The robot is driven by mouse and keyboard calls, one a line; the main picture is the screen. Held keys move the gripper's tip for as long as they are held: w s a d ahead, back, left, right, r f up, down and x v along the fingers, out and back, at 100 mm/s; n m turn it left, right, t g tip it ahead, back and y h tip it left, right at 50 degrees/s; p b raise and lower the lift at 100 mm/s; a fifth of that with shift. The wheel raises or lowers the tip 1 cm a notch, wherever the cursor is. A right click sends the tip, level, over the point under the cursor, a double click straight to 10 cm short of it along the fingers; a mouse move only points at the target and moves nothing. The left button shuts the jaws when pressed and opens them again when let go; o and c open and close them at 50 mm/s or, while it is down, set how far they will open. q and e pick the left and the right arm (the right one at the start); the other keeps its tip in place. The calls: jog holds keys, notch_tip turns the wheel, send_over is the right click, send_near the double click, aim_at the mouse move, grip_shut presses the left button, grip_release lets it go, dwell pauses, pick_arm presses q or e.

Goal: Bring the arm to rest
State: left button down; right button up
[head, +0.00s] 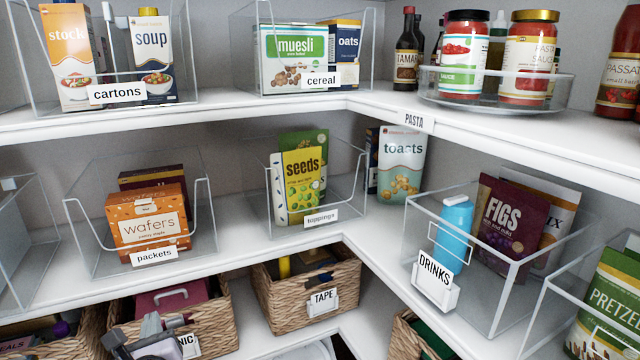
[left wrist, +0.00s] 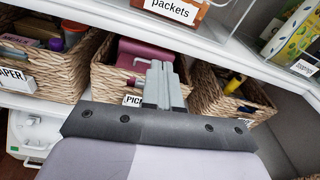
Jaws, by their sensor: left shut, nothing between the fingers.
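My left gripper (head: 150,328) shows at the bottom left of the head view, in front of the lower shelf's wicker baskets. In the left wrist view its grey fingers (left wrist: 163,86) are together with nothing between them. They point toward the picnic basket (left wrist: 118,77), which holds a pink item (left wrist: 140,52). I cannot tell whether the fingers touch the basket; they seem to be in front of it. My right gripper is in neither view.
Above are clear bins: the packets bin (head: 205,228) with wafers, the toppings bin (head: 350,205), and the drinks bin (head: 490,312). The tape basket (head: 270,306) stands right of the gripper. White shelf edges (head: 240,258) run above my left gripper.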

pick_arm(q)
jog(key=s+d+f+n+g+h+p, duration=0.1)
jog(key=s+d+f+n+h+p, duration=0.1)
jog(key=s+d+n, duration=0.3)
jog(key=s+d+f+n+g+h+p, duration=0.2)
jog(key=s+d+f+n+h, duration=0.3)
jog(key=s+n, duration=0.4)
jog(key=s+d+f+n+g+h+p, duration=0.1)
jog(key=s+d+f+n+h+p, duration=0.2)
jog(key=s+n, duration=0.5)
jog(key=d+f+n, duration=0.1)
jog(key=d+n, duration=0.1)
jog(key=n, duration=0.2)
jog(key=shift+f+h, duration=0.25)
jog(key=shift+h, duration=0.05)
